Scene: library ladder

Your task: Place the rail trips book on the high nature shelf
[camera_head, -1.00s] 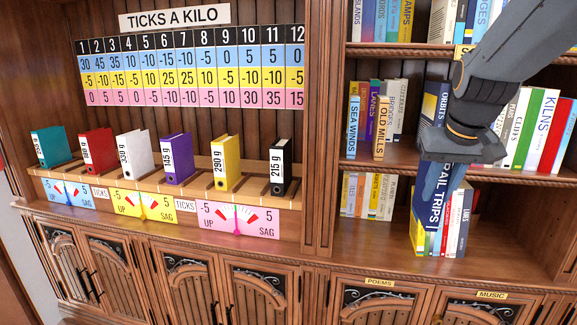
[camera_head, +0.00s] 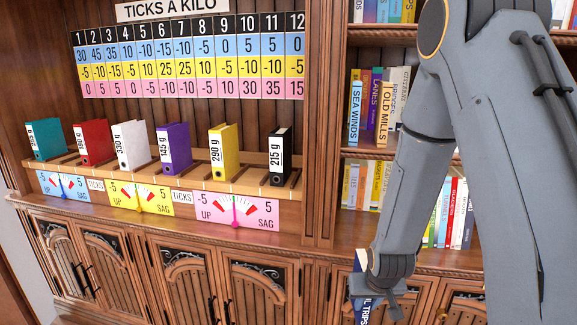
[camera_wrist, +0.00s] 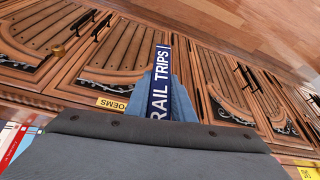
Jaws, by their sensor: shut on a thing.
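The rail trips book (camera_head: 362,306) is a dark blue book with white spine letters. My gripper (camera_head: 378,291) is shut on it and holds it in front of the lower cabinet doors, low in the head view and partly cut off by the bottom edge. In the wrist view the book's spine (camera_wrist: 160,85) shows between my blue-grey fingers (camera_wrist: 180,95), reading "RAIL TRIPS". My arm covers much of the right bookcase. The high nature shelf cannot be made out; no nature label shows.
Bookcase shelves at right hold upright books, including Sea Winds (camera_head: 355,112) and Old Mills (camera_head: 385,115). A ledge with several coloured binders (camera_head: 173,148) and gauges stands left under a number chart (camera_head: 190,62). A "POEMS" label (camera_wrist: 111,104) marks a cabinet below.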

